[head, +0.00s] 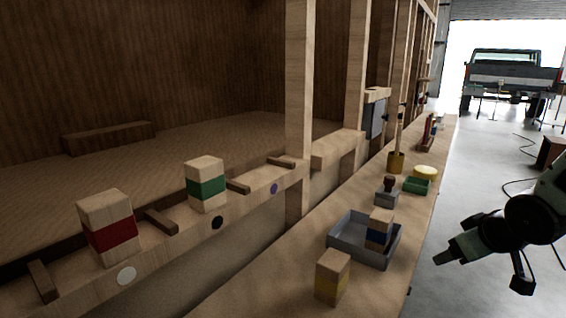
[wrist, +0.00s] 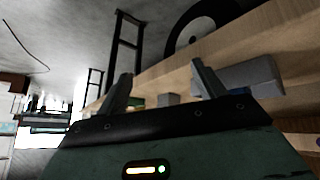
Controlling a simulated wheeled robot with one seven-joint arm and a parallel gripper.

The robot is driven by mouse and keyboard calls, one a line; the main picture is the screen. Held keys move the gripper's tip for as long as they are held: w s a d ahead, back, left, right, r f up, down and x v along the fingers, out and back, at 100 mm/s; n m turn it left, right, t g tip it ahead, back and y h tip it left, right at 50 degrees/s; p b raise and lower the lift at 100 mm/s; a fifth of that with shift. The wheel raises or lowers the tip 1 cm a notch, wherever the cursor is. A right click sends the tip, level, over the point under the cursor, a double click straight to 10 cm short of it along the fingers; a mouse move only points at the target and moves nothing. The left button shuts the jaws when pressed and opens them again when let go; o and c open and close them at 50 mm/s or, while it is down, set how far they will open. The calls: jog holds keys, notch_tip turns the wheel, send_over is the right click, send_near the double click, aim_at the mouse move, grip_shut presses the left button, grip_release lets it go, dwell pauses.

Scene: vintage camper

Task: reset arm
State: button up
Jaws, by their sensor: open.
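My gripper (wrist: 162,72) is open, with its two fingers apart and nothing between them in the wrist view. In the head view my arm comes in from the right edge, and my gripper (head: 446,256) shows over the grey floor, to the right of the wooden bench (head: 262,277). It looks apart from the bench and its objects. The wrist view is tilted, and the bench edge (wrist: 150,83) runs behind the fingers.
A grey tray (head: 343,254) holds a blue-banded block (head: 379,229). A yellow-banded block (head: 332,277) stands nearer. Red-banded (head: 107,228) and green-banded (head: 206,184) blocks stand on the left rail.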

jog(key=s+a+m+g, duration=0.3)
jog(key=s+a+g, duration=0.2)
jog(key=s, duration=0.6)
jog(key=s+a+r+n+g, duration=0.2)
jog(key=s+a+n, duration=0.5)
jog(key=s+a, duration=0.7)
notch_tip(320, 180, up, 19)
jog(key=a+p, duration=0.2)
jog(key=p, duration=1.6)
jog(key=shift+w+a+p, duration=0.35)
jog(key=shift+w+a, duration=0.05)
jog(key=shift+w, duration=0.05)
